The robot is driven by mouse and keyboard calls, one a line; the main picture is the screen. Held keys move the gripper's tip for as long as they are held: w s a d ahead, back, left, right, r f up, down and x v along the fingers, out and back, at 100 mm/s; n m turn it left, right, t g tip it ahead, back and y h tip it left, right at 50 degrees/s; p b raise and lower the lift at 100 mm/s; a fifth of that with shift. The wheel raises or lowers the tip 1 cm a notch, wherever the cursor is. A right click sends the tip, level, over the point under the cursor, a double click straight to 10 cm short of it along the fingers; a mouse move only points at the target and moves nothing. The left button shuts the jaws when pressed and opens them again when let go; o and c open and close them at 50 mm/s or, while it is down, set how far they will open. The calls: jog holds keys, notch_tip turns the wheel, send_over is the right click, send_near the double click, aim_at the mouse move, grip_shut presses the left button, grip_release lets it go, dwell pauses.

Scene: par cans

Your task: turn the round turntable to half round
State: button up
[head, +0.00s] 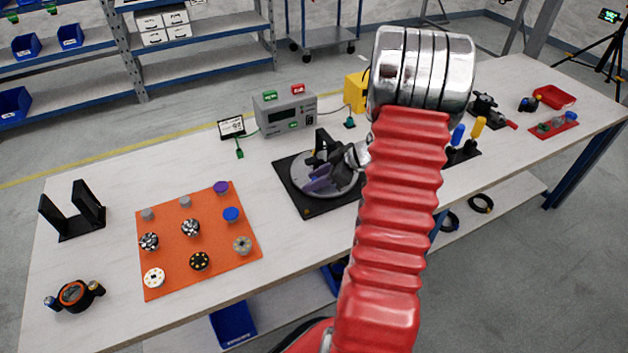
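The round turntable (300,174) is a grey disc on a black square base (306,208) near the middle of the table. A purple part (318,184) shows on the disc, close to my gripper. My gripper (328,168) is black and sits over the disc, reaching in from the right. It looks close to or touching something there, but I cannot tell if it holds it. Its fingertips are partly hidden by its own body. My red arm covers the right side of the turntable and its base.
A grey meter box (285,111) stands behind the turntable, with a small display (231,127) beside it. An orange mat (175,222) with several round parts lies to the left. A black bracket (73,210) stands at far left. Bare table lies between mat and turntable.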

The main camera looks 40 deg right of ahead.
jog(key=shift+c, duration=0.3)
grip_shut()
jog(key=shift+a, duration=0.15)
dwell(0.3)
